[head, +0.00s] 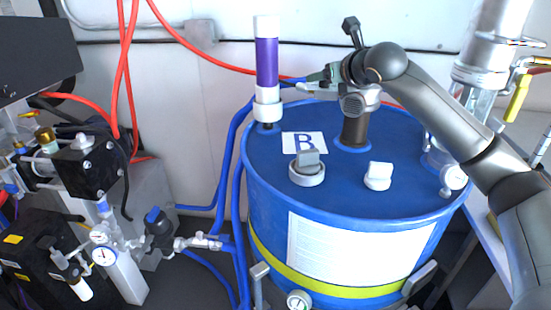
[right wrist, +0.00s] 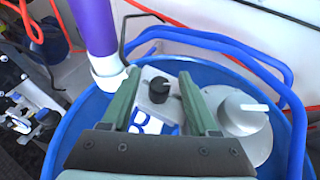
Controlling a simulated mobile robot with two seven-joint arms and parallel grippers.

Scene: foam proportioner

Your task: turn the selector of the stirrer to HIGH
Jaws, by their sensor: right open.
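The stirrer (head: 356,130) stands on the blue drum's lid, its top largely hidden by my right gripper and arm. In the right wrist view a small black knob (right wrist: 160,90) with a pale pointer mark sits on a light grey plate (right wrist: 150,76); it looks like the selector. Its markings are too small to read. My right gripper (head: 308,82) is open, and its two green fingers (right wrist: 161,73) show on either side of the knob. I cannot tell whether they touch it. My left gripper is not in view.
The blue drum (head: 400,205) fills the middle. A purple-and-white tube (head: 267,62) rises close left of the gripper. A round grey dial-like part (right wrist: 240,122) lies right of the knob. Two lid caps (head: 307,172) (head: 378,176) stand in front. Red hoses (head: 200,52) run behind.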

